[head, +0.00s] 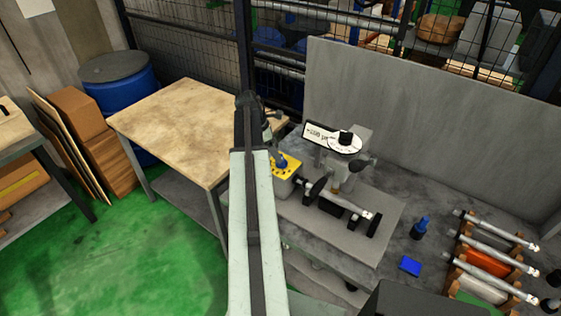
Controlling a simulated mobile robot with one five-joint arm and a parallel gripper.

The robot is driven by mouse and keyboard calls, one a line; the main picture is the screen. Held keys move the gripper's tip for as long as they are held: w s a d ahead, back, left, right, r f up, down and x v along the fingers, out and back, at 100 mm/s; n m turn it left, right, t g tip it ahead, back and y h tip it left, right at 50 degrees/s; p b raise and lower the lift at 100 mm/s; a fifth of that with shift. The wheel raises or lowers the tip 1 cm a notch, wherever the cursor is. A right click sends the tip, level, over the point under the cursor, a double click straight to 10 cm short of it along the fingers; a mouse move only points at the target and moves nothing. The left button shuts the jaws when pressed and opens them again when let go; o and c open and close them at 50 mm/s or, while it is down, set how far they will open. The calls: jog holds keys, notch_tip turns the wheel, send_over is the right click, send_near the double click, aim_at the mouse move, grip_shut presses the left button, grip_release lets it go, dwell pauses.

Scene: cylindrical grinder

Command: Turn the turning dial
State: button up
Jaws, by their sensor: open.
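A small grinder stands on the grey bench (388,262). A round white dial (345,143) with a black knob sits on top of it, beside a white sign reading about "+100 µm". A yellow box (287,168) with dark marks and a bluish knob-like part is at the grinder's left end. I cannot tell for certain which of the two is the turning dial. My arm reaches up from the bottom middle. My gripper (272,138) is small and dark, just above and left of the yellow box and left of the white dial. It is open; its fingertips are hard to make out.
A shaft lies across the grinder's front. A rack of metal shafts (490,258), a blue block (410,265) and a dark blue bottle (419,228) are to the right. A grey panel (430,110) stands behind. A wooden table (180,125) is left, with green floor below.

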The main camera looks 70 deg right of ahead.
jog(key=b+x, duration=0.4)
jog(key=x, duration=0.1)
jog(key=shift+f, duration=0.25)
jog(key=shift+r, duration=0.1)
jog(key=c, duration=1.2)
jog(key=shift+d, duration=0.4)
jog(key=shift+c, duration=0.6)
jog(key=shift+a, duration=0.3)
jog(key=shift+w+a+m+y, duration=0.15)
jog(key=shift+m+y, duration=0.15)
jog(key=shift+m, duration=0.5)
jog(key=o, duration=1.3)
